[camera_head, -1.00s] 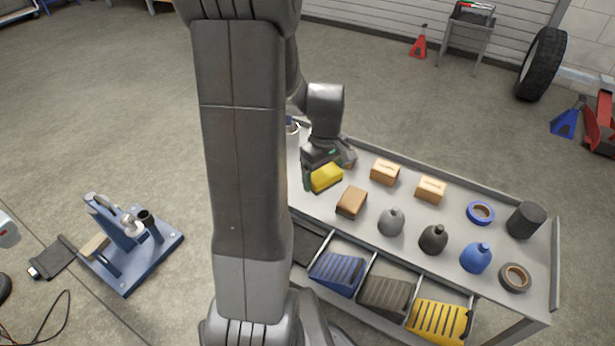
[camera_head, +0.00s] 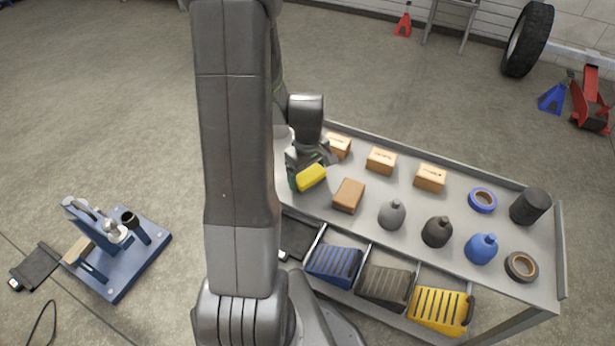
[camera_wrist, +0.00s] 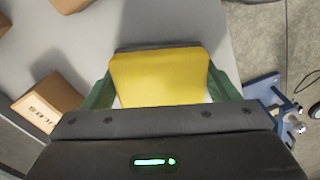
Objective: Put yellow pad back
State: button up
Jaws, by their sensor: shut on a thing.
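The yellow pad (camera_head: 312,177) is between the fingers of my gripper (camera_head: 306,175), over the left end of the grey cart top. In the wrist view the yellow pad (camera_wrist: 160,76) fills the space between the two green fingers of my gripper (camera_wrist: 160,88), which are shut on its sides. I cannot tell whether the pad touches the cart top. My arm hides part of the cart's left end.
Several cardboard boxes (camera_head: 381,160), bottles (camera_head: 392,213), tape rolls (camera_head: 482,200) and a black cylinder (camera_head: 530,206) stand on the cart top (camera_head: 330,216). Blue (camera_head: 334,262), dark (camera_head: 386,284) and yellow (camera_head: 438,309) slotted bins sit below. A blue fixture (camera_head: 115,245) is on the floor at left.

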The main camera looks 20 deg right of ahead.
aim_at(308, 172)
jog(key=shift+f, duration=0.5)
jog(key=shift+f, duration=0.2)
jog(key=o, duration=0.9)
jog(key=shift+r, duration=0.1)
jog(key=shift+o, duration=0.2)
notch_tip(308, 172, up, 12)
jog(key=p, duration=0.2)
jog(key=shift+r, duration=0.15)
